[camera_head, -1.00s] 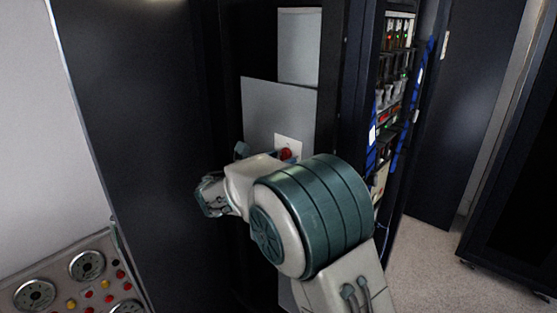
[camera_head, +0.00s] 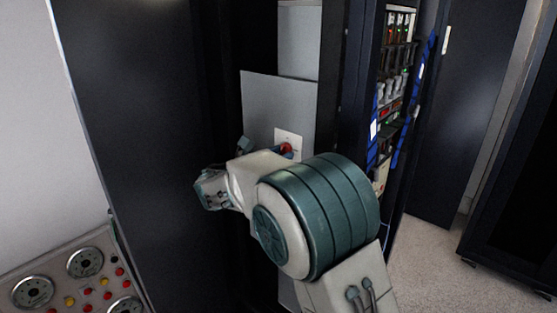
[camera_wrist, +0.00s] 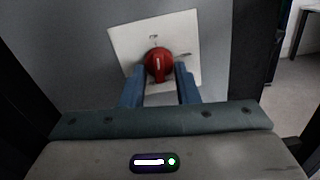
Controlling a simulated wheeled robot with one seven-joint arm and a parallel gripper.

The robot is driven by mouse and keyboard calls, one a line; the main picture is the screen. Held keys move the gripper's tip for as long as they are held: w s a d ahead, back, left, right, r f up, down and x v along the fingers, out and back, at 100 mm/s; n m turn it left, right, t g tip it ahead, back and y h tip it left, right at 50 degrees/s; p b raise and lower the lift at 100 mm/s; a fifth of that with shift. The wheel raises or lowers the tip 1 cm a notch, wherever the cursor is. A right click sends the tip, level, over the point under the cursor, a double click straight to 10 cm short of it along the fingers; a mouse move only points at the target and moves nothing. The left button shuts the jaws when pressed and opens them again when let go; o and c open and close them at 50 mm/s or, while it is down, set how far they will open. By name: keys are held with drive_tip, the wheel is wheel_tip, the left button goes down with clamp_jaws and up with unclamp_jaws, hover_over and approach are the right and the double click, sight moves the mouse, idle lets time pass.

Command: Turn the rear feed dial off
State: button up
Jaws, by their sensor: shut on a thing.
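The rear feed dial is a red knob (camera_wrist: 158,65) on a white square plate (camera_wrist: 187,35), mounted on a grey panel. In the wrist view the two blue fingers of my gripper (camera_wrist: 160,82) stand on either side of the knob's lower part and are shut on it. A light pointer mark on the knob runs roughly up and down. Small labels on the plate sit above and to the right of the knob, too small to read. In the head view the red dial (camera_head: 286,149) shows just above my arm, which hides most of the gripper.
The grey panel (camera_head: 262,100) is inside a dark cabinet, with a dark door (camera_head: 140,130) at the left. A rack with lit modules and blue cables (camera_head: 395,90) stands to the right. A console with gauges and buttons (camera_head: 85,275) is at the lower left.

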drive_tip(key=shift+w+a+r+m+b, duration=0.1)
drive_tip(key=shift+m+b, duration=2.65)
drive_tip(key=shift+b, duration=0.25)
drive_tip(key=shift+w+a+r+m+b, duration=0.1)
drive_tip(key=shift+a+r+m+b, duration=0.05)
drive_tip(key=shift+m+b, duration=2.75)
drive_tip(key=shift+a+r+m+b, duration=0.1)
drive_tip(key=shift+m+b, duration=2.45)
drive_tip(key=shift+b, duration=0.6)
drive_tip(key=shift+r, duration=0.1)
drive_tip(key=o, duration=1)
drive_tip(key=shift+c, duration=0.2)
drive_tip(key=v, duration=1.2)
drive_tip(key=shift+p, duration=0.3)
